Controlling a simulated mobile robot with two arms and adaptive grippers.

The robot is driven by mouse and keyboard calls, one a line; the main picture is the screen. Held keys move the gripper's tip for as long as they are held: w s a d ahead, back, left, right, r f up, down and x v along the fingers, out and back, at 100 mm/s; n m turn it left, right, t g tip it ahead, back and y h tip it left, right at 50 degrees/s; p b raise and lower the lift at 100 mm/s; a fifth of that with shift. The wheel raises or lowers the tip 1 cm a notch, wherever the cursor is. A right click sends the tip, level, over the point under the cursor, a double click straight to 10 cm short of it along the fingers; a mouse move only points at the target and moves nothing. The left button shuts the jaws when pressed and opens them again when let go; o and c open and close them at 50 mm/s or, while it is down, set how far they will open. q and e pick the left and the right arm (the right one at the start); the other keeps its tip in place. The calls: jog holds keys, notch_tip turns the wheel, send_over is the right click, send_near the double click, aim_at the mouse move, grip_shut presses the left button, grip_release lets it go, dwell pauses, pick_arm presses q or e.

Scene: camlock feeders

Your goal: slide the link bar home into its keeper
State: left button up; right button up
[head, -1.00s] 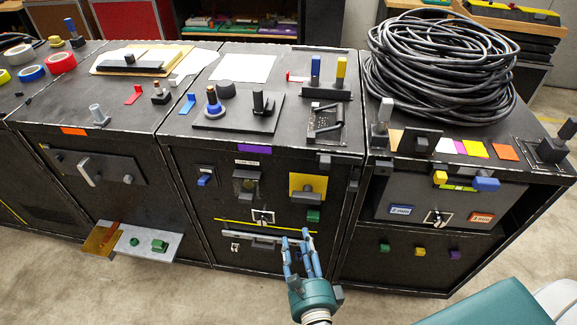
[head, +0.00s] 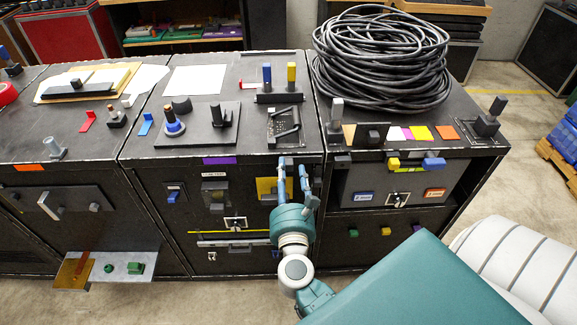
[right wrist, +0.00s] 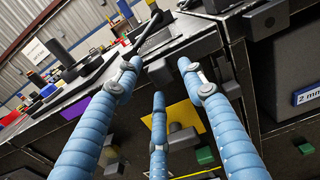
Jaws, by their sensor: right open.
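My right gripper (head: 293,164) is open and empty. Its fingers point up in front of the middle black cabinet, near the top front edge and over part of a yellow plate (head: 264,186). The link bar and its keeper cannot be told with certainty. A black bar (head: 284,131) lies slanted on a framed plate on the cabinet top, behind the fingertips; it also shows in the right wrist view (right wrist: 148,32). A long pale bar (head: 225,242) runs low across the cabinet front. My left gripper is out of view.
Blue and yellow upright handles (head: 279,76) stand behind the framed plate. A black block (right wrist: 266,20) juts from the front edge right of my fingers. A metal shelf (head: 110,268) sticks out at lower left.

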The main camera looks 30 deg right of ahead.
aim_at(317, 158)
jog(key=shift+w+d, duration=0.35)
jog(key=shift+w, duration=0.2)
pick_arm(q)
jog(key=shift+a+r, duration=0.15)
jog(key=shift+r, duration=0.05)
pick_arm(e)
grip_shut()
jog(key=s+d, duration=0.1)
jog(key=d, duration=0.1)
jog(key=s+d, duration=0.1)
jog(key=d, duration=0.1)
jog(key=s+d, duration=0.1)
jog(key=d, duration=0.1)
jog(key=shift+s+d+r, duration=0.15)
jog(key=shift+s+d, duration=0.05)
jog(key=shift+s, duration=0.15)
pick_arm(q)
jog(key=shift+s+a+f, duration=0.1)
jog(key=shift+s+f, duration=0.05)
pick_arm(e)
jog(key=shift+r, duration=0.1)
grip_release()
jog(key=shift+s, duration=0.15)
